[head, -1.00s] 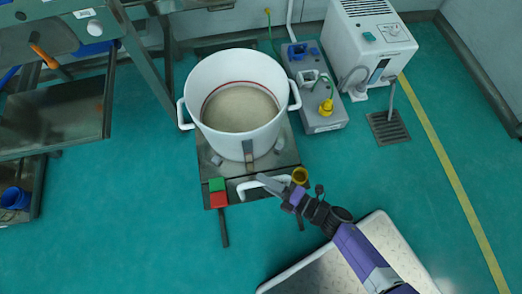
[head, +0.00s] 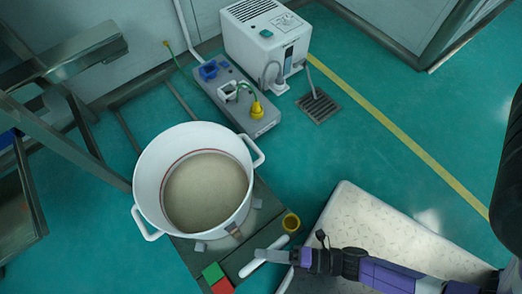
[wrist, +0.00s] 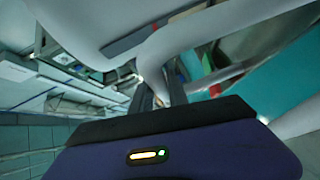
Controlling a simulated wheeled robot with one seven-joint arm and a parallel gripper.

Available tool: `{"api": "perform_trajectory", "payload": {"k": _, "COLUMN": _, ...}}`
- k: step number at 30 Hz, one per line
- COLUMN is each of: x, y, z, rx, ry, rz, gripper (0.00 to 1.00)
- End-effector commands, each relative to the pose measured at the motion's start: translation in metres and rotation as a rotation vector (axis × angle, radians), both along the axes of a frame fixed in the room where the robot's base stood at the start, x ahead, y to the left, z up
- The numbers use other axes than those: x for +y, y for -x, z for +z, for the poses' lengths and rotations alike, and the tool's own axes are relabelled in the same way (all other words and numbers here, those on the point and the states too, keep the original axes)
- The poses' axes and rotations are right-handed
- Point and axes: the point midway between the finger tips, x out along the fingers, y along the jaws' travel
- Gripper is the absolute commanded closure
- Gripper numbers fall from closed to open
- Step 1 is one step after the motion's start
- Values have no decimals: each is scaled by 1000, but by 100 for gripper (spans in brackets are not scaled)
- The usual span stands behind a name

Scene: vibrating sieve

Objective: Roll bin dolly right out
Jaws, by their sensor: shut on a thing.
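The bin (head: 147,185) is a white round tub with two side handles and pale grainy material inside. It stands upright on the dark flat dolly (head: 262,207). The dolly's white bar handle (head: 250,268) is at its front edge. My gripper (head: 266,254) is shut on this handle. In the wrist view the dark fingers (wrist: 146,98) meet a white curved bar (wrist: 185,35). The fingertip contact is partly hidden there.
A grey box (head: 222,92) with plugs and a white machine (head: 264,40) stand behind. A pale platform (head: 350,215) is right. Steel frames stand left.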

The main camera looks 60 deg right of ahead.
Motion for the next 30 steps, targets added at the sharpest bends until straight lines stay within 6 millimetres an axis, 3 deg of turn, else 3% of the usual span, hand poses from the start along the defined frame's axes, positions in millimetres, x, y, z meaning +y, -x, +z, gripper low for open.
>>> {"api": "perform_trajectory", "payload": {"k": 11, "x": -1, "y": 2, "z": -1, "rx": 2, "ry": 1, "rz": -3, "gripper": 100}}
{"api": "perform_trajectory", "payload": {"k": 12, "x": -1, "y": 2, "z": -1, "rx": 2, "ry": 1, "rz": -3, "gripper": 74}}
{"api": "perform_trajectory", "payload": {"k": 15, "x": 0, "y": 2, "z": -1, "rx": 2, "ry": 1, "rz": -2, "gripper": 59}}
{"api": "perform_trajectory", "payload": {"k": 25, "x": -1, "y": 3, "z": 0, "rx": 1, "ry": 0, "rz": 0, "gripper": 59}}
{"api": "perform_trajectory", "payload": {"k": 30, "x": -9, "y": 20, "z": 3, "rx": 4, "ry": 0, "rz": 0, "gripper": 59}}
